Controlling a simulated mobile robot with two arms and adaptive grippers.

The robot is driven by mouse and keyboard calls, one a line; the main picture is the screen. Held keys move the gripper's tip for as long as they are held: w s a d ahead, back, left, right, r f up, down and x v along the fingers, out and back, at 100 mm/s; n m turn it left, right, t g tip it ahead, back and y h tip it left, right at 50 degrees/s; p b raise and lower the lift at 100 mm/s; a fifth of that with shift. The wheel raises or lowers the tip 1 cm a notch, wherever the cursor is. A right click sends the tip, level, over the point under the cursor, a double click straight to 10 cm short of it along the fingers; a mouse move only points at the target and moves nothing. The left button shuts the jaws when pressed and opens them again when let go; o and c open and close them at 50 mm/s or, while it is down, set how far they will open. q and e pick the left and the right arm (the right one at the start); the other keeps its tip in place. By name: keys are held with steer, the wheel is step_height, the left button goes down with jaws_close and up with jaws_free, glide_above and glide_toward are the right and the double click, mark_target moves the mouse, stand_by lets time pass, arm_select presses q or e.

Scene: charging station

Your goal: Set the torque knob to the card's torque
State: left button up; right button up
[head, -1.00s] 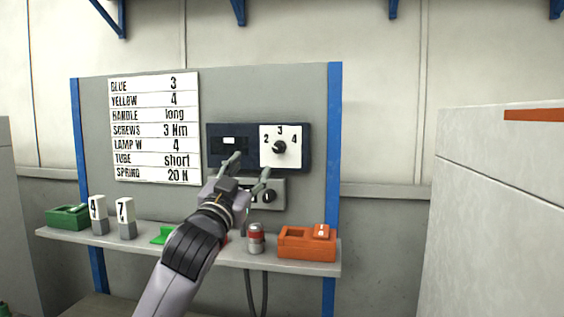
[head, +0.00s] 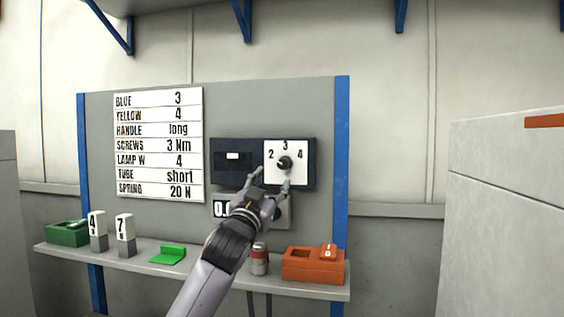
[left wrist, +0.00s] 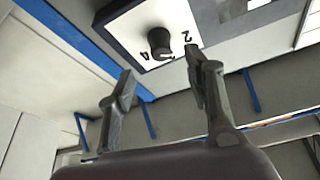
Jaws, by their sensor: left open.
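The dark round knob (head: 285,162) sits on a white dial plate (head: 301,176) marked 2, 3 and 4, on the dark panel. It also shows in the left wrist view (left wrist: 159,42), where I cannot surely read its pointer. The white card (head: 159,145) on the left of the board has a row reading SCREWS 3 Nm. My left gripper (head: 274,177) is open and empty, just in front of and below the knob. In the left wrist view its fingers (left wrist: 161,74) are apart, with the knob beyond the gap. My right gripper is not in view.
A grey box with a display (head: 221,208) is partly hidden behind my left gripper. The shelf (head: 205,268) holds a green box (head: 67,234), number blocks, a green piece (head: 168,254), a can (head: 259,259) and an orange box (head: 312,267).

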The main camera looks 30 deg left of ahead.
mark_target(281, 166)
arm_select(q)
steer(key=p+x, duration=0.2)
steer(key=x, duration=0.6)
steer(key=shift+w+r+p, duration=0.2)
steer(key=shift+w+p, duration=0.1)
steer(key=shift+p, duration=0.05)
jaws_close()
